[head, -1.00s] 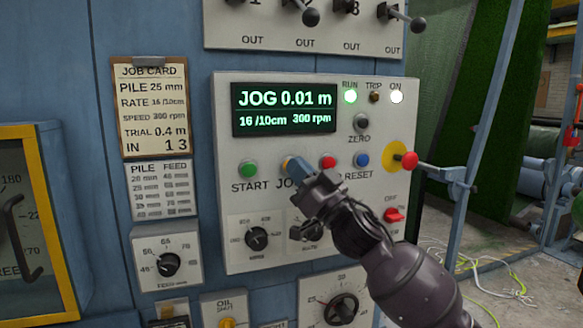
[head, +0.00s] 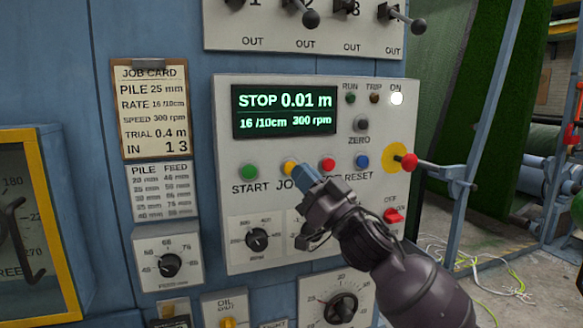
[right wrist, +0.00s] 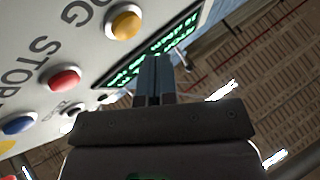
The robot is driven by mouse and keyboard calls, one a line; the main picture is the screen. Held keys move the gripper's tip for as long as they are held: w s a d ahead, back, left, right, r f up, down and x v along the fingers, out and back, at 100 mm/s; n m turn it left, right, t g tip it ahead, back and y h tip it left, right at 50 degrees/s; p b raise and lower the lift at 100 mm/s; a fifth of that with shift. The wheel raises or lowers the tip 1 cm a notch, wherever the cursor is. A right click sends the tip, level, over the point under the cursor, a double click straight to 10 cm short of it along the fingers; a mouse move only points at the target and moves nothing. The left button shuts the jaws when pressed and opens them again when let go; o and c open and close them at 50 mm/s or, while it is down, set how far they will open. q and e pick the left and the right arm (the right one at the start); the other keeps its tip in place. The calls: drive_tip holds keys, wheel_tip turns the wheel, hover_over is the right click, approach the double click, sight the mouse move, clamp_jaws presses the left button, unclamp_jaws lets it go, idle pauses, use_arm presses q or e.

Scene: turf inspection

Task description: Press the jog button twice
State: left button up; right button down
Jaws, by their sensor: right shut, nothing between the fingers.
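The yellow jog button (head: 289,167) is on the pale control panel (head: 228,95), between the green start button (head: 249,172) and the red stop button (head: 328,165). My right gripper (head: 299,174) is shut and empty, with its blue-grey fingertips just in front of the jog button's lower right. In the right wrist view the jog button (right wrist: 126,22) stands uncovered, and the shut fingers (right wrist: 154,65) are apart from it. The display (head: 284,109) reads "STOP 0.01 m", "16 /10cm 300 rpm". The RUN lamp (head: 350,98) is dark and the ON lamp (head: 397,97) is lit. My left gripper is out of view.
The blue reset button (head: 362,162) is right of stop. The job card (head: 150,105) hangs left.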

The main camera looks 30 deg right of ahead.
drive_tip(key=s, duration=0.3)
drive_tip(key=shift+s+a+p, duration=0.3)
drive_tip(key=shift+a+p, duration=0.1)
idle(0.7)
